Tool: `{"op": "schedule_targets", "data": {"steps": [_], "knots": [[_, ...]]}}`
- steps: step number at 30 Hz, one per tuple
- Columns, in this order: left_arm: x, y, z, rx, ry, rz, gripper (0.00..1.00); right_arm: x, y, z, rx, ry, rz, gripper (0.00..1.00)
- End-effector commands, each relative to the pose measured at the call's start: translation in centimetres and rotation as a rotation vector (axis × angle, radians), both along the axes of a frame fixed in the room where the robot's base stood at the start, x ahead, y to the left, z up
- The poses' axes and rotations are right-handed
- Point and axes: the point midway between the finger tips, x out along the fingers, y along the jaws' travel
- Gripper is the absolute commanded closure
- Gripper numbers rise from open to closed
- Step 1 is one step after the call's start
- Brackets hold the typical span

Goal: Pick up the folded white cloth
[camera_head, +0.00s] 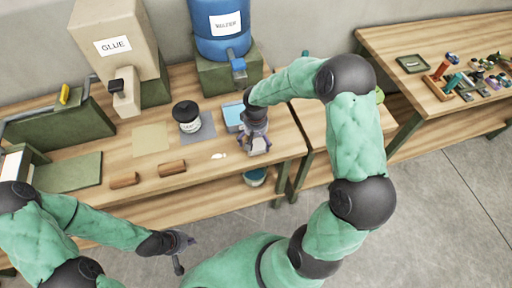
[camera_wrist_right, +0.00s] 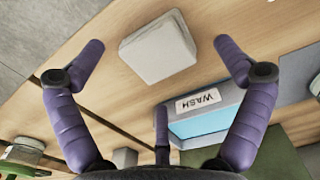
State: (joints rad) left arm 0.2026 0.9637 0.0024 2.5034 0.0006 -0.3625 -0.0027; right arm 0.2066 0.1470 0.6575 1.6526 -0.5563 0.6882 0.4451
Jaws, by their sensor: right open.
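The folded white cloth (camera_wrist_right: 158,48) is a pale, square, thick pad lying flat on the wooden table. In the wrist view it sits just beyond and between the spread purple fingers of my right gripper (camera_wrist_right: 160,55), apart from them. In the head view my right gripper (camera_head: 256,138) is over the table's right end and partly hides the cloth (camera_head: 258,146). My right gripper is open and empty. My left gripper (camera_head: 182,250) hangs over the floor in front of the table, fingers spread, holding nothing visible.
A blue-lined tray marked WASH (camera_wrist_right: 205,110) is close to the cloth; it shows in the head view too (camera_head: 232,117). A dark-lidded jar (camera_head: 187,117), two brown blocks (camera_head: 172,168), a glue dispenser (camera_head: 113,45) and a blue water container (camera_head: 222,32) stand on the table. Another table (camera_head: 400,45) is at right.

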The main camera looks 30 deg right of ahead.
Motion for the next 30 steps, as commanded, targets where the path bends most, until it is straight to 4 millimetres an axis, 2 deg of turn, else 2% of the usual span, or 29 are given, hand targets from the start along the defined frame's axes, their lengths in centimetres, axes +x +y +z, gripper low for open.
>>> {"op": "schedule_targets", "data": {"steps": [1, 6, 13, 14, 20, 21, 30], "knots": [[0.0, 0.0, -0.2, 0.0, 0.0, 0.0, 1.0, -0.1, 0.0, -1.0, 0.001, 0.003, 0.001, 0.0], [0.0, 0.0, -0.6, 0.0, 0.0, 0.0, 1.0, -0.1, -0.1, -3.1, 0.0, 0.002, 0.001, 0.0], [0.0, 0.0, -0.5, 0.0, 0.0, 0.0, 1.0, 0.0, -0.1, -3.2, 0.0, 0.0, 0.001, 0.0], [0.0, 0.0, -0.5, 0.0, 0.0, 0.0, 1.0, 0.0, -0.1, -3.2, 0.0, 0.0, 0.001, 0.03], [0.0, 0.0, -0.5, 0.0, 0.0, 0.0, 1.0, 0.0, -0.1, -3.2, 0.0, 0.0, 0.001, 0.59], [0.0, 0.0, -0.5, 0.0, 0.0, 0.0, 1.0, 0.0, -0.1, -3.2, 0.0, 0.0, 0.001, 0.63], [0.0, 0.0, -0.5, 0.0, 0.0, 0.0, 1.0, -0.1, -0.1, -3.3, 0.0, 0.001, 0.001, 0.63]]}}
